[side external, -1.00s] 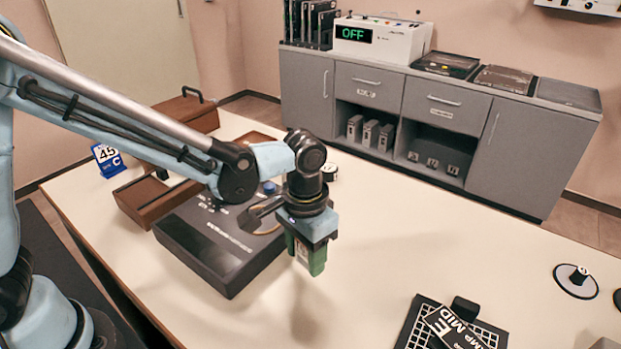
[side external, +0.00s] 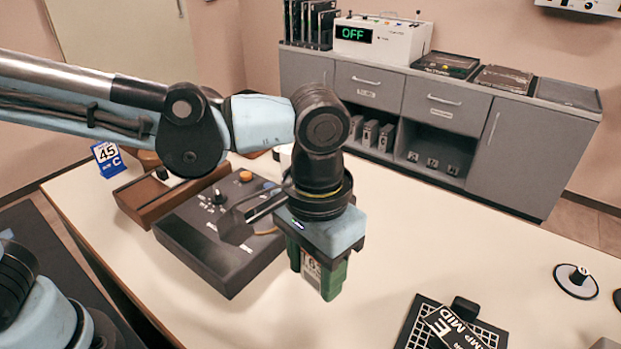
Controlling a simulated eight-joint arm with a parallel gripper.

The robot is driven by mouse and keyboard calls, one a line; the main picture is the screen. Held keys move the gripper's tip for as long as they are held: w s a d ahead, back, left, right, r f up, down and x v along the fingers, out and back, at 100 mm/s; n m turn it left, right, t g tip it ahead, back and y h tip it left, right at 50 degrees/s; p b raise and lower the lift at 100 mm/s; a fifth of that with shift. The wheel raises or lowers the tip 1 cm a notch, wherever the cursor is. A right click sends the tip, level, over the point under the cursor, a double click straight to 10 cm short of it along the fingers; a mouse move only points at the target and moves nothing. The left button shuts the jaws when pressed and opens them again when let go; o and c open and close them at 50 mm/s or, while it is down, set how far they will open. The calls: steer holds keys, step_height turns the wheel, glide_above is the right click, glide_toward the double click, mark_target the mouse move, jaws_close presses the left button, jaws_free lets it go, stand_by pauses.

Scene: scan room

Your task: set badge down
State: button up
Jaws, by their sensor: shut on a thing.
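My gripper (side external: 322,262) points down and is shut on a green badge (side external: 333,280) with a white printed label. The badge hangs upright between the jaws, above the pale table (side external: 420,235), just right of the black control box. Its upper part is hidden by the jaws. I cannot tell exactly how high above the table it is.
A black control box (side external: 222,265) with knobs stands left of the badge, beside a brown wooden box (side external: 150,201) and a blue "45 C" sign (side external: 108,159). A black grid tray (side external: 415,329) with an "E" card lies at front right. The table between is clear.

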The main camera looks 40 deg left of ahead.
steer(key=w+d+n, duration=0.2)
steer(key=w+d, duration=0.4)
steer(key=w, duration=0.5)
glide_above(382, 245)
step_height(382, 245, down, 7)
steer(key=shift+w+f, duration=0.1)
steer(key=shift+f, duration=2.05)
steer(key=shift+f, duration=0.15)
steer(key=o, duration=1)
steer(key=shift+o, duration=0.2)
